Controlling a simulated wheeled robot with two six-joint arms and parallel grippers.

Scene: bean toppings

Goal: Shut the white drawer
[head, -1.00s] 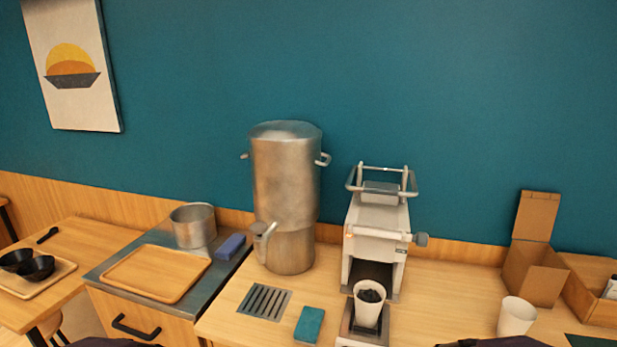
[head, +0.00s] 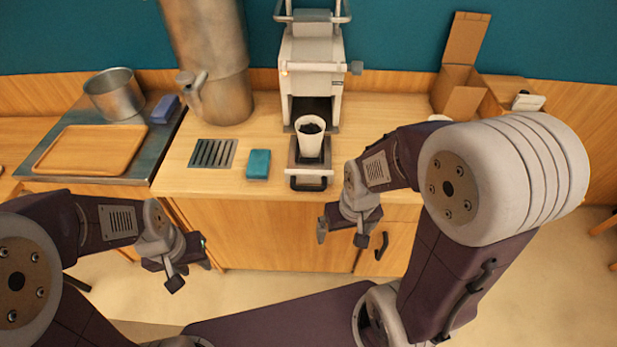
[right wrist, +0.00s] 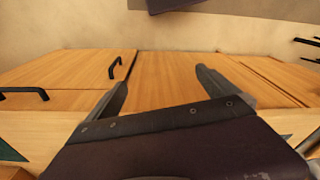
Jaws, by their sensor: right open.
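The white drawer (head: 312,172) of the white machine (head: 312,65) is pulled out at the machine's foot, with a black handle (head: 308,184) on its front. A white cup (head: 309,146) with dark contents stands upright on it. My right gripper (head: 341,236) is open and empty, in front of the counter, below and a little right of the drawer. The right wrist view shows its two fingers (right wrist: 160,85) apart with nothing between them. My left gripper (head: 190,275) is open and empty, low in front of the counter, left of the drawer.
A teal block (head: 258,164) and a drain grille (head: 213,153) lie left of the drawer. A large metal urn (head: 215,70) stands behind them. Cardboard boxes (head: 460,90) stand at the right. Wooden cabinet fronts (right wrist: 165,75) with black handles lie below the counter.

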